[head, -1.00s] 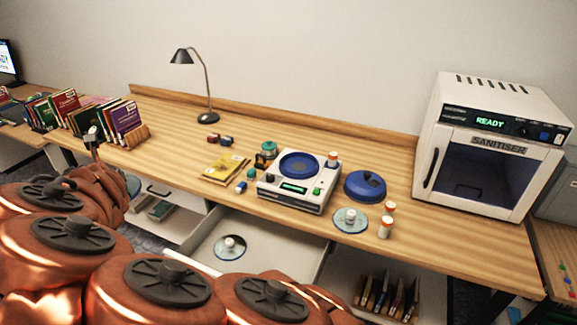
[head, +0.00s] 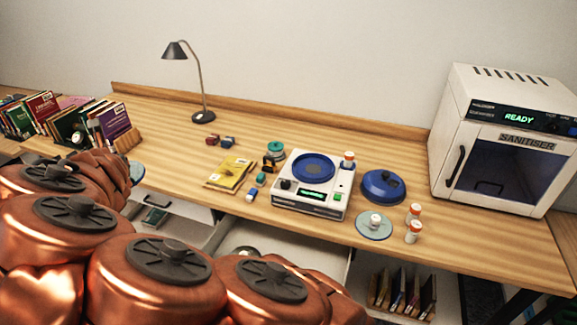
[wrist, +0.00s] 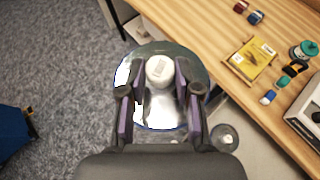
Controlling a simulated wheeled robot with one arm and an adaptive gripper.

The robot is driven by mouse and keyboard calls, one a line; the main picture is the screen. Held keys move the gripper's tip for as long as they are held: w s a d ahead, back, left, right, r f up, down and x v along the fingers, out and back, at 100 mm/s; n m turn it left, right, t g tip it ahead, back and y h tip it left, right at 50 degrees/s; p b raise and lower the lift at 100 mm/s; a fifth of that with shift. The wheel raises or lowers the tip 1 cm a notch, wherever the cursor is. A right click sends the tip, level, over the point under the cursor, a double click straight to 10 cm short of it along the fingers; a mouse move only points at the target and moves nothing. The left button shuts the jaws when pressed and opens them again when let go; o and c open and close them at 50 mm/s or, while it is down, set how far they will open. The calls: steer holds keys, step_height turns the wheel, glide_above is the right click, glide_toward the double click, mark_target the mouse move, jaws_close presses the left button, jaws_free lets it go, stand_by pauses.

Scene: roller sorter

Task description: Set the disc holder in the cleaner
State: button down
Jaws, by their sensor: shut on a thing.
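My gripper (wrist: 161,72) is shut on a disc holder, gripping its white knob (wrist: 160,70) in the wrist view. A shiny disc (wrist: 199,62) spreads beneath the knob, its near part hidden by the fingers. In the head view, the edge of this disc (head: 137,172) shows past my arm at the left, by the desk's front edge; the gripper is hidden there. The cleaner (head: 308,208) is a white box with a green display and a blue round bowl (head: 314,167), open on top. Its blue lid (head: 383,186) appears to lie to the right on the desk.
One more (wrist: 225,137) is in an open drawer. A yellow book (head: 230,172) and small items lie left of the cleaner. The sanitiser (head: 508,155) stands right.

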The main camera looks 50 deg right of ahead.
steer(key=s+d+f+m+g+h+b, duration=0.1)
steer(key=s+d+f+m+h+b, duration=0.15)
steer(key=d, duration=0.55)
steer(key=s+d+f+m+g+h+b, duration=0.2)
steer(key=d+f+b, duration=0.1)
steer(key=d, duration=0.4)
steer(key=s+d+f+m+g+h+b, duration=0.1)
steer(key=s+d+f+m+h+b, duration=0.15)
steer(key=d, duration=0.55)
steer(key=s+d+f+m+g+h+b, duration=0.1)
steer(key=s+d+f+m+g+b, duration=0.35)
steer(key=s+d, duration=0.45)
steer(key=s+d+f+m+g+b, duration=0.3)
steer(key=s+d+f+b, duration=0.15)
steer(key=s+d, duration=0.45)
steer(key=shift+n, duration=0.25)
steer(key=w+d, duration=0.2)
steer(key=d, duration=0.2)
steer(key=w+d+p, duration=0.1)
steer(key=w+d, duration=0.1)
steer(key=d, duration=0.3)
steer(key=w+d+p, duration=0.1)
steer(key=w+d, duration=0.1)
steer(key=d, duration=0.2)
steer(key=shift+w+d+f, duration=0.1)
steer(key=shift+d+f, duration=0.15)
steer(key=shift+d, duration=0.15)
steer(key=shift+f, duration=1.75)
steer(key=shift+f, duration=0.1)
